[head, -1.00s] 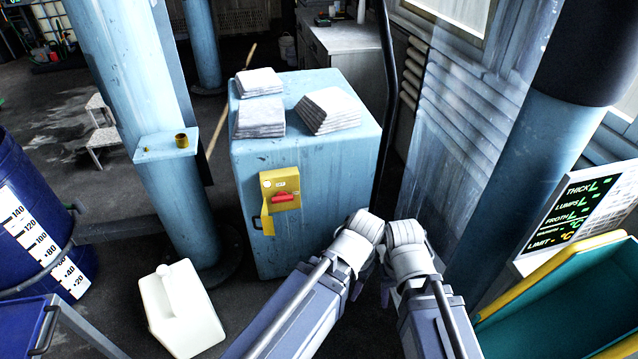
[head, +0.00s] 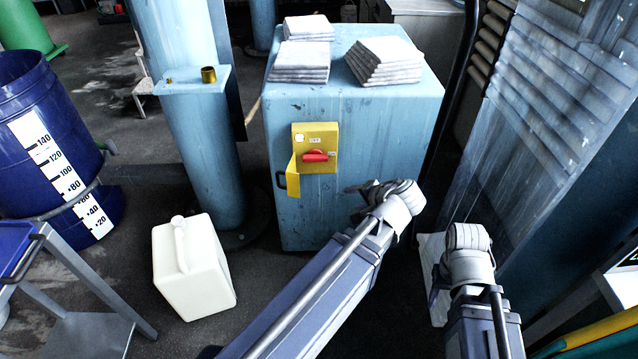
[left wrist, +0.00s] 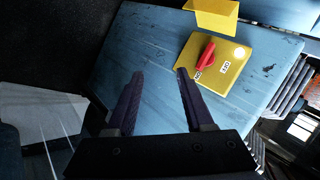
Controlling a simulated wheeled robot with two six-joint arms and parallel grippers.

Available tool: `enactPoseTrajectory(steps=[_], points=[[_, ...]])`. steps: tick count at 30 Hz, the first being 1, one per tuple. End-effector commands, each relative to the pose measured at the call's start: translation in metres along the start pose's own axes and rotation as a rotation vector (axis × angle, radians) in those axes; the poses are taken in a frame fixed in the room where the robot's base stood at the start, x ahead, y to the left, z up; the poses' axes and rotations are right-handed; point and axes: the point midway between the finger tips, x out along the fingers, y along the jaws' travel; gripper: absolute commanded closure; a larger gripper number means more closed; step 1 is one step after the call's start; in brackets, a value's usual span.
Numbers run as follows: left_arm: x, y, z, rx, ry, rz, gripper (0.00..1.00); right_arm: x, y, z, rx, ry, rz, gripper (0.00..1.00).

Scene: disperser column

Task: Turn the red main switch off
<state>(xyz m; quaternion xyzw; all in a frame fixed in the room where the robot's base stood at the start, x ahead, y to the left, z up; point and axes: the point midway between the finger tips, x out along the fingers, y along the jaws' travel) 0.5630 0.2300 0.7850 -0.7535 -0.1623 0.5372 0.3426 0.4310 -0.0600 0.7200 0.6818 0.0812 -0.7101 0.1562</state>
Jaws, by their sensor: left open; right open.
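The red switch handle (head: 315,155) lies roughly horizontal on a yellow plate (head: 328,136) on the front of a blue cabinet (head: 345,210). A yellow flap (head: 292,178) stands open at the plate's left side. In the left wrist view the red handle (left wrist: 206,55), the plate (left wrist: 235,56) and the flap (left wrist: 215,12) show past the fingers. My left gripper (head: 352,189) is open and empty, right of and below the switch, apart from it. Its two fingers (left wrist: 160,74) are spread in the left wrist view. My right gripper (head: 445,275) is further right; its fingers are mostly hidden.
Stacks of grey slabs (head: 384,62) lie on the cabinet. A blue column (head: 205,140) with a small shelf stands to its left. A white canister (head: 195,270), a blue barrel (head: 50,145) and a cart (head: 85,325) stand left.

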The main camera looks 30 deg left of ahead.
Motion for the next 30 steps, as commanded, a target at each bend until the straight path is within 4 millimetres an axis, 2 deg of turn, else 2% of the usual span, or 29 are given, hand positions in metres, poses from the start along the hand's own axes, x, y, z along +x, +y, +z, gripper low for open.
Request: enactPoseTrajectory(steps=[1, 6, 12, 15, 21, 30], points=[[0.033, 0.007, 0.0, 0.005, 0.017, -0.063, 0.47, 0.038, -0.004, -0.002, -0.001, 0.0, 0.0, 0.5], [0.086, -0.017, -0.008, 0.052, 0.081, -0.288, 0.47, 0.1, -0.009, -0.006, -0.003, 0.001, 0.001, 0.5], [0.131, -0.038, -0.016, 0.143, 0.138, -0.525, 0.47, 0.164, -0.015, -0.01, -0.005, 0.002, 0.003, 0.5], [0.144, -0.045, -0.019, 0.191, 0.156, -0.615, 0.47, 0.188, -0.018, -0.011, -0.006, 0.002, 0.003, 0.5], [0.158, -0.054, -0.025, 0.262, 0.177, -0.726, 0.47, 0.214, -0.02, -0.013, -0.007, 0.002, 0.004, 0.5], [0.159, -0.06, -0.028, 0.286, 0.183, -0.76, 0.47, 0.217, -0.021, -0.013, -0.008, 0.002, 0.004, 0.5]])
